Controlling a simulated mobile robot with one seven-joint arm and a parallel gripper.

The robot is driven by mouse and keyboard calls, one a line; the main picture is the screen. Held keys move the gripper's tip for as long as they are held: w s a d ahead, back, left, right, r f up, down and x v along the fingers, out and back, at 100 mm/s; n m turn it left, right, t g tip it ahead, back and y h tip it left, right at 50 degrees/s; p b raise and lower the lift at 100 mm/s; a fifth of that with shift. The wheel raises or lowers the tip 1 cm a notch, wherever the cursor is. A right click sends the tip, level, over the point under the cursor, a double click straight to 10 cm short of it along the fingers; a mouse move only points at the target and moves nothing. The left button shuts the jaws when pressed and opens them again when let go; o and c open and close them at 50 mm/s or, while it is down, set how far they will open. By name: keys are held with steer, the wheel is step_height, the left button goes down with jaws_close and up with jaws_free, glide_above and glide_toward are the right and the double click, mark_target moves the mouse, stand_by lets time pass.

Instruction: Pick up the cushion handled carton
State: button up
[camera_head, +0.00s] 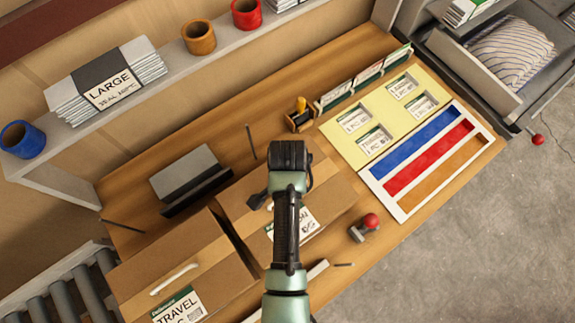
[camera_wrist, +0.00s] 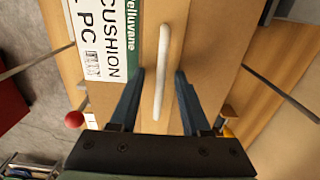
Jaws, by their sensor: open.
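The cushion carton (camera_head: 333,186) is a brown box on the wooden table in the head view, partly hidden under my arm. In the wrist view its top (camera_wrist: 215,40) carries a white label (camera_wrist: 100,45) reading CUSHION 1 PC and a white bar handle (camera_wrist: 164,50). My gripper (camera_wrist: 160,72) is open above the carton, with one finger on each side of the handle. Both fingers look apart from the handle; their exact height over the top is hard to tell.
A TRAVEL carton (camera_head: 200,259) with its own white handle stands close on the left. A red-knobbed stamp (camera_head: 365,228) is to the right, near the front edge. A tray with blue, red and orange slots (camera_head: 482,140) lies farther right. A shelf runs behind.

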jaws_close()
steer(key=shift+r, duration=0.1)
stand_by(1.2)
